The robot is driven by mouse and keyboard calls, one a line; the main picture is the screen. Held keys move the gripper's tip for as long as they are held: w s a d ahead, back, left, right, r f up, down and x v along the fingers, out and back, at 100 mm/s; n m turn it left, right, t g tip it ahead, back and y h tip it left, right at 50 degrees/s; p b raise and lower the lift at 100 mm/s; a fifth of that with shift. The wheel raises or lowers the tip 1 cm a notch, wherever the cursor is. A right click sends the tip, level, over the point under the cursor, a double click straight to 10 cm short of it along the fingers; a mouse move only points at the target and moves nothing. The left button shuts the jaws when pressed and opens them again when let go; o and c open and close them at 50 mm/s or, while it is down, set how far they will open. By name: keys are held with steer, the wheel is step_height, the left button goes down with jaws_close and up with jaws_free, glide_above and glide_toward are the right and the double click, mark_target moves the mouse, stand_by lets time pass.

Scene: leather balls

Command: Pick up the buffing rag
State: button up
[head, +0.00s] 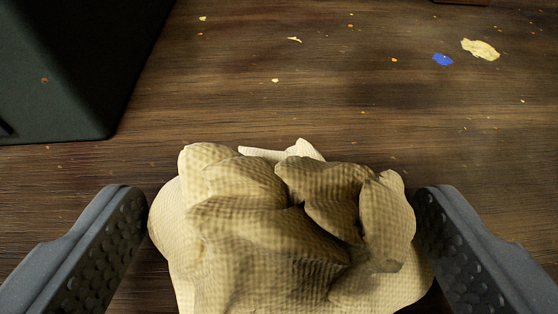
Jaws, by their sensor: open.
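The buffing rag (245,230) is a crumpled, cream-tan textured cloth on the dark wooden surface, at the bottom middle of the head view. Its lower edge runs out of the picture. My gripper (283,215) is open, with one dark grey, dimpled finger on each side of the rag. The left finger comes close to the rag's left side. The right finger is at the rag's right edge, and I cannot tell whether it touches.
A dark green-black box-like object (70,70) stands at the upper left. The wood behind the rag is otherwise clear.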

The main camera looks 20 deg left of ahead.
steer(key=c, duration=1)
steer(key=shift+r, duration=0.15)
